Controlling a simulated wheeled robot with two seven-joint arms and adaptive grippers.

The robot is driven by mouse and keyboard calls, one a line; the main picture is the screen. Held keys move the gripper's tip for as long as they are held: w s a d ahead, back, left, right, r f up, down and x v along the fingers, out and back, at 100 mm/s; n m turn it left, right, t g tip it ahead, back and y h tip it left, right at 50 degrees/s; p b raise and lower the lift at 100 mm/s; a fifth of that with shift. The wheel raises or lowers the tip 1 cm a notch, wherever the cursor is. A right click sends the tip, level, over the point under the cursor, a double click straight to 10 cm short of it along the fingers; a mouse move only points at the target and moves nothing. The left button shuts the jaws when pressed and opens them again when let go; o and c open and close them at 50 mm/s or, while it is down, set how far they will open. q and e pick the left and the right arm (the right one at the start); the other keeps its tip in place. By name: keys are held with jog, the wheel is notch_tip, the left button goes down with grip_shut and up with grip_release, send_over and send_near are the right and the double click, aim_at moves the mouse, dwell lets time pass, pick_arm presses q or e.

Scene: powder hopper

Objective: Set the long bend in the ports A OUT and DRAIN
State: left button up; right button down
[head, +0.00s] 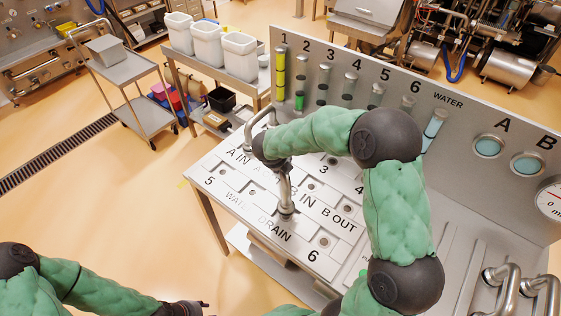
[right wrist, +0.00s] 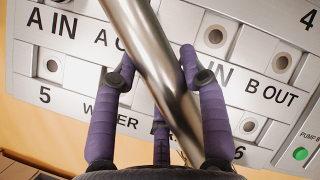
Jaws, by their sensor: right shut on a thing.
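The long bend (right wrist: 150,60), a shiny steel pipe, is in my right gripper (right wrist: 157,54). Its purple fingers are shut on either side of the pipe, which crosses the right wrist view from the top to the lower right. In the head view the bend's lower end (head: 286,207) is close to the DRAIN label (head: 274,231); I cannot tell if it is seated. The A OUT label (right wrist: 108,41) is partly covered by the pipe, and its port is hidden. My left gripper (head: 188,307) is at the bottom edge of the head view, its fingers unclear.
Another piece of bent pipe (head: 249,128) shows at the panel's back left, partly behind my right arm. More steel bends (head: 503,288) stand at the lower right. A backboard (head: 459,150) with numbered tubes rises behind the panel. White bins (head: 207,45) stand at the back left.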

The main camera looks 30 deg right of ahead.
jog(key=shift+f+b, duration=1.25)
jog(key=shift+f, duration=0.75)
jog(key=c, duration=0.6)
grip_release()
jog(key=v, duration=1.2)
jog(key=shift+s+f, duration=0.1)
jog(key=shift+f, duration=0.05)
